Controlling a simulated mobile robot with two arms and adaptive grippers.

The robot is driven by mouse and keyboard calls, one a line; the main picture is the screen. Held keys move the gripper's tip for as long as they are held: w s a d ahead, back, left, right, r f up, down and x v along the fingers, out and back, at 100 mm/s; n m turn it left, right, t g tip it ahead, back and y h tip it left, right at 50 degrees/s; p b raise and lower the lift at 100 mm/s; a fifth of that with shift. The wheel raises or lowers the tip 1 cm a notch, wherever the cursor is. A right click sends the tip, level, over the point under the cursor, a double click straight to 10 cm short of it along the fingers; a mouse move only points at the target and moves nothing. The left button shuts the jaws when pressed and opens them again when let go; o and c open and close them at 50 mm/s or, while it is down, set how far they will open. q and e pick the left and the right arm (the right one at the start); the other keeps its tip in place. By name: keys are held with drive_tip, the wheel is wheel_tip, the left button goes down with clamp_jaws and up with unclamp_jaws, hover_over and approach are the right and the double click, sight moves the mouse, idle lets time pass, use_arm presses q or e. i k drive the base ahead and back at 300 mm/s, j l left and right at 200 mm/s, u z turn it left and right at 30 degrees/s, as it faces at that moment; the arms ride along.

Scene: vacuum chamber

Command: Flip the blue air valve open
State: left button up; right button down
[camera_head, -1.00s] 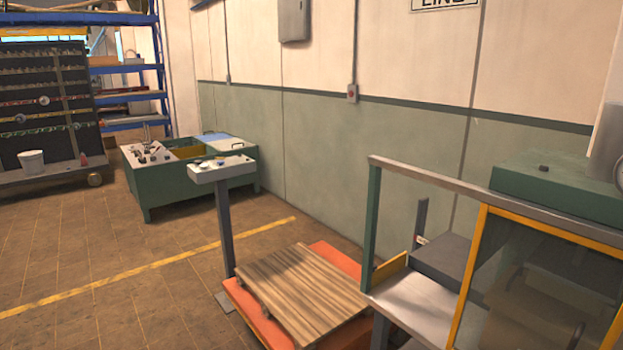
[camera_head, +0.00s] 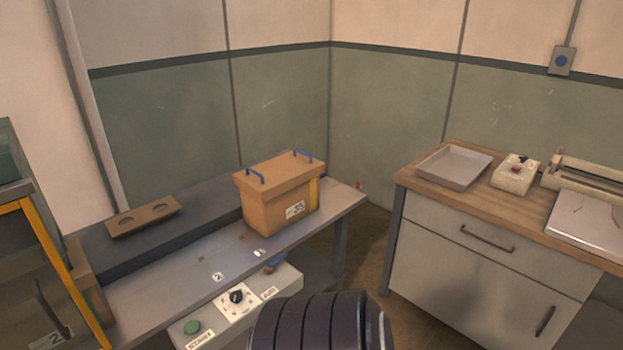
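The blue air valve (camera_head: 276,263) shows as a small blue piece at the back right end of a white control box, close to a label that seems to read AIR. It is partly hidden by the bench edge above it, and its handle position cannot be made out. The control box (camera_head: 199,317) also carries a green START button (camera_head: 192,327) and a black knob (camera_head: 237,296). A dark ribbed part of my arm covers the bottom middle of the view, next to the box's right end. Neither gripper shows.
A grey bench (camera_head: 160,289) carries a brown box (camera_head: 270,205) with blue handles and a brown holder (camera_head: 145,216) with two holes. A wood-topped cabinet (camera_head: 420,188) with a metal tray (camera_head: 455,180) stands at right. A yellow-framed enclosure (camera_head: 62,270) borders the left.

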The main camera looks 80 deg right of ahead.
sight(269, 269)
drive_tip(key=l+z, duration=0.1)
drive_tip(key=z, duration=2.3)
drive_tip(key=i+l+z, duration=0.15)
drive_tip(key=i, duration=0.25)
drive_tip(key=i+l+z, duration=0.2)
drive_tip(key=i, duration=0.2)
drive_tip(key=i+l+z, duration=0.15)
drive_tip(key=i, duration=0.3)
